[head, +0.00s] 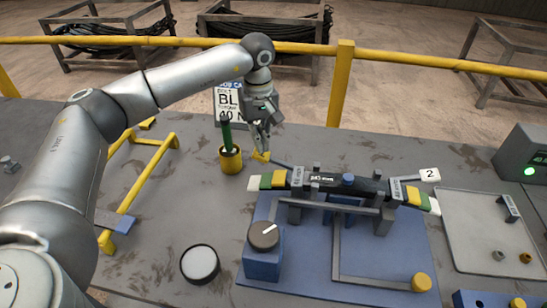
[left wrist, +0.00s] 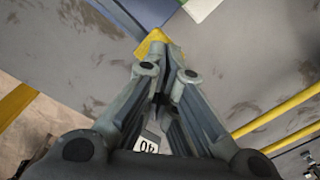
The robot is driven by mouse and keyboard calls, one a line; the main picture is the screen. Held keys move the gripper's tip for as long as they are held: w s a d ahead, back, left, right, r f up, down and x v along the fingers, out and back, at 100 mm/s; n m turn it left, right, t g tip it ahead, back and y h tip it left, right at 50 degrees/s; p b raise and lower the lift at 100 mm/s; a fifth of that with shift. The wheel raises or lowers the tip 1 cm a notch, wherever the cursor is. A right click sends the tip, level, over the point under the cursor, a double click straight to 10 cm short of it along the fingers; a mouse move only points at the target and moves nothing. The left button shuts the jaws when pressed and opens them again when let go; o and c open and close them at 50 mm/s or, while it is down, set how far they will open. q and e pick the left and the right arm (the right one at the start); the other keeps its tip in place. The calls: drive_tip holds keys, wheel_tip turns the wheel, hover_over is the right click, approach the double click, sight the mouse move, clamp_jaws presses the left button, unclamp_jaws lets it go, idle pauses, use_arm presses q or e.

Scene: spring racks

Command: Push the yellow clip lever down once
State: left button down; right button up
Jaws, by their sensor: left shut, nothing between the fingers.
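A yellow lever end (head: 261,157) on a grey arm sticks out from the left rear of the blue fixture (head: 380,255). It also shows in the left wrist view as a yellow block (left wrist: 152,42) just beyond my fingertips. My left gripper (head: 263,147) points down with its fingers shut and empty, right over this yellow end. I cannot tell whether they touch. The fixture clamps a dark bar (head: 345,184) with green, yellow and white ends. A second yellow knob (head: 421,282) sits on a grey rod at the fixture's front right. My right gripper is not in view.
A yellow cup (head: 231,160) with a green-handled tool stands just left of my gripper, before a printed sign (head: 228,101). A black dial on a blue box (head: 264,258), a round white-topped disc (head: 200,263) and a grey tray (head: 478,225) stand nearby. A yellow rail runs behind.

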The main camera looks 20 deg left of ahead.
sight(261, 159)
use_arm(q)
drive_tip(key=shift+f, duration=0.1)
drive_tip(key=shift+f+b, duration=1)
drive_tip(key=shift+f, duration=0.35)
drive_tip(key=shift+f+b, duration=1.3)
drive_tip(key=shift+f, duration=0.65)
drive_tip(key=shift+r+p, duration=3.3)
drive_tip(key=shift+r, duration=1.95)
